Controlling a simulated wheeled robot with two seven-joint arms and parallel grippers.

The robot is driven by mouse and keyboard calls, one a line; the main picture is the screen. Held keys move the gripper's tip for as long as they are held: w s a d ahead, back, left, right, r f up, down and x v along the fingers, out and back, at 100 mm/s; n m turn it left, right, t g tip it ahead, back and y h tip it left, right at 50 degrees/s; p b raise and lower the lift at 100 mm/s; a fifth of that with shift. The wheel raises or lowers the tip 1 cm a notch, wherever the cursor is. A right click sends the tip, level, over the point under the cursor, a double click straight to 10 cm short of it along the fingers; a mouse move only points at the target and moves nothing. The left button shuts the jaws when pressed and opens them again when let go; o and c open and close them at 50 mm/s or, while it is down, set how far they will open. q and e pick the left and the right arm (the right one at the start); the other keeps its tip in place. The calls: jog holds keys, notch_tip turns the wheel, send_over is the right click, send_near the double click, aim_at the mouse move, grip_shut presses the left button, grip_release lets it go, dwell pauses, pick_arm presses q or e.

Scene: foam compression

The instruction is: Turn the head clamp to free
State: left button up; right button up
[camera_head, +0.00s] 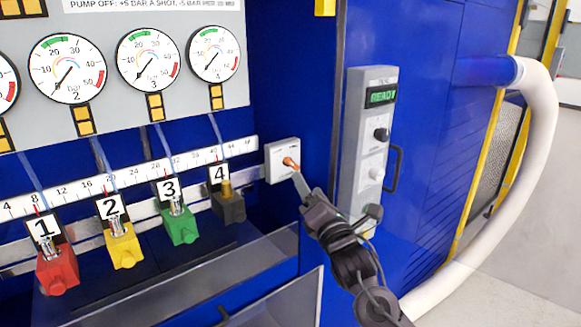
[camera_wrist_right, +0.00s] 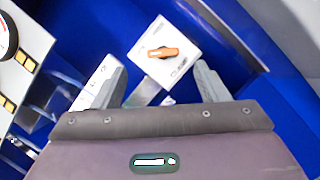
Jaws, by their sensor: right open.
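The head clamp is a small white box (camera_head: 283,160) with an orange knob (camera_head: 290,162), at the right end of the numbered rail. It also shows in the right wrist view, where the orange knob (camera_wrist_right: 163,52) lies almost level across the white plate (camera_wrist_right: 180,72). Markings on the plate are too small to read. My right gripper (camera_head: 300,180) is just in front of the box, close below the knob. In the right wrist view its two fingers (camera_wrist_right: 160,88) stand apart and empty, with the knob ahead of them. My left gripper is not in view.
Red (camera_head: 57,270), yellow (camera_head: 123,246), green (camera_head: 179,222) and dark grey (camera_head: 229,204) blocks numbered 1 to 4 sit along the rail (camera_head: 135,176). Gauges hang above. A grey control panel (camera_head: 366,150) reading READY stands right of the box. A white hose (camera_head: 543,120) curves at far right.

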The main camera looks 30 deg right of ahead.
aim_at(294, 165)
jog(key=x, duration=0.3)
jog(key=p+x, duration=0.1)
jog(key=shift+w+f, duration=0.25)
jog(key=shift+f, duration=0.05)
jog(key=p+x, duration=0.1)
jog(key=x, duration=0.3)
jog(key=shift+r, duration=0.1)
jog(key=shift+w, duration=0.35)
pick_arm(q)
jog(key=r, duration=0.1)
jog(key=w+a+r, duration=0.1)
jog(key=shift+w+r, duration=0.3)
pick_arm(e)
jog(key=shift+s, duration=0.15)
jog(key=c, duration=1)
pick_arm(q)
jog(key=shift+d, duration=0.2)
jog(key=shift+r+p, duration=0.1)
jog(key=shift+p, duration=0.25)
